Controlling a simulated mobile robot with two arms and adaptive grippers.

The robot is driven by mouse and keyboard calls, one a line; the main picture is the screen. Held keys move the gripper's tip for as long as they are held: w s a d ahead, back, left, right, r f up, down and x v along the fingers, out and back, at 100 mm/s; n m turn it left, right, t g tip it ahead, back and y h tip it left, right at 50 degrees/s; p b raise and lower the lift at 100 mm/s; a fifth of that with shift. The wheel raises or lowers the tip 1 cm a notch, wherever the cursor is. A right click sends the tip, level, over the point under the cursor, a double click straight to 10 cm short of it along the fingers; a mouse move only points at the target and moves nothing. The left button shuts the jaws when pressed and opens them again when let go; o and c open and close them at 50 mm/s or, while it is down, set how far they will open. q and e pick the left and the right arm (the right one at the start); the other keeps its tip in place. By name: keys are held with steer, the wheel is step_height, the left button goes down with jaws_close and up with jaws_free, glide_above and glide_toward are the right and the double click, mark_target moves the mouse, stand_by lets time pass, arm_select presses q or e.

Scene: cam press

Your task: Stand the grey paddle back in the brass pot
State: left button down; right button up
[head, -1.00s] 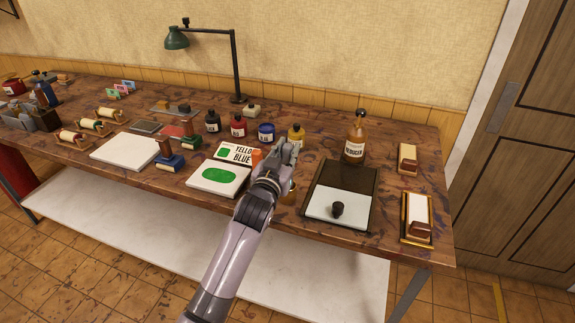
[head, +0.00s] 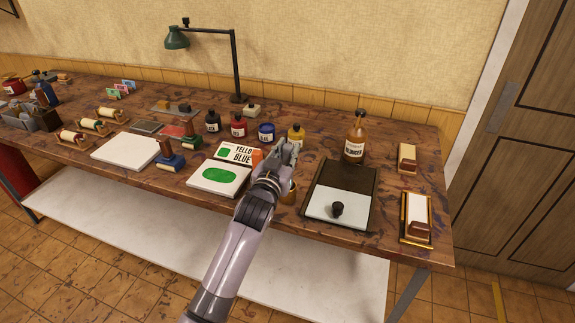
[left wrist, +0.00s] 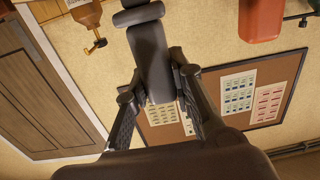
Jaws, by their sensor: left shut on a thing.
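My left gripper (head: 287,152) is over the bench, between the printed card and the dark slab. In the left wrist view its fingers (left wrist: 160,108) are closed around a dark grey bar (left wrist: 150,60), which looks like the grey paddle. That view is upside down, so the bar hangs downward from the fingers. I cannot make out the paddle in the head view. My right gripper is not in view.
The brown reducer bottle (head: 355,138) and the dark slab with a white sheet (head: 318,204) stand to the right. A white block with a green oval (head: 203,187) lies to the left. Several ink jars (head: 266,132) stand behind. The bench front edge is close to the pot.

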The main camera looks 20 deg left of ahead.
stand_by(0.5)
arm_select(q)
steer(key=shift+f+b, duration=0.75)
steer(key=shift+f, duration=0.75)
stand_by(0.8)
steer(key=c, duration=1.3)
jaws_free()
steer(key=s, duration=1.2)
